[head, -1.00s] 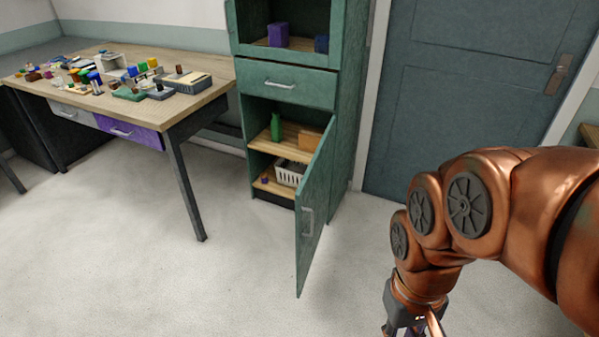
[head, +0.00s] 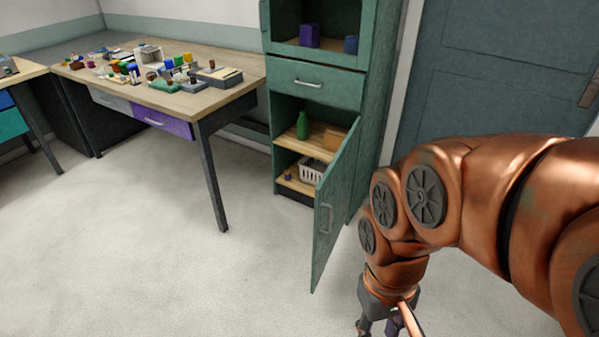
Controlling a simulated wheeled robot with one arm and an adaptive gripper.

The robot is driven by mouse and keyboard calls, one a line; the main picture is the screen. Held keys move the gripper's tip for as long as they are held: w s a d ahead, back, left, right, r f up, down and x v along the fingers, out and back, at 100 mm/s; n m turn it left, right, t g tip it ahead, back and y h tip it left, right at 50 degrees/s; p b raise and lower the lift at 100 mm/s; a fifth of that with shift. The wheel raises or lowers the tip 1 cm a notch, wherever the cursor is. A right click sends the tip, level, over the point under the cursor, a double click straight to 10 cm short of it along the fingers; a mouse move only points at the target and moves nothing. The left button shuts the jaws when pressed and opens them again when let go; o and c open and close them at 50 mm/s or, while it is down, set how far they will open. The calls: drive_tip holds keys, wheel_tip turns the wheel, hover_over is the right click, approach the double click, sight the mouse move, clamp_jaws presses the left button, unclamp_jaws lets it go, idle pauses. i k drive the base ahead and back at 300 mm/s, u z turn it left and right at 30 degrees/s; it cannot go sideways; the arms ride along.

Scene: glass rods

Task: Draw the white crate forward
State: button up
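The white crate (head: 312,172) is a small slatted basket on the lower shelf (head: 293,183) of the green cabinet (head: 316,90). The open cabinet door (head: 337,207) hides its right part. My gripper (head: 388,334) is at the bottom edge of the head view, low and to the right of the door, well apart from the crate. Its fingertips are cut off by the frame, so I cannot see whether it is open or shut.
The cabinet door stands swung out into the room. A green bottle (head: 302,125) and a brown box (head: 334,139) stand on the shelf above the crate. A cluttered wooden table (head: 213,101) stands to the left. The floor (head: 150,255) in front is clear.

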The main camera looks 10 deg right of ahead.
sight(312, 170)
drive_tip(key=u, duration=0.75)
drive_tip(key=i, duration=3.05)
drive_tip(key=z, duration=2.35)
drive_tip(key=i, duration=0.85)
drive_tip(key=u, duration=0.7)
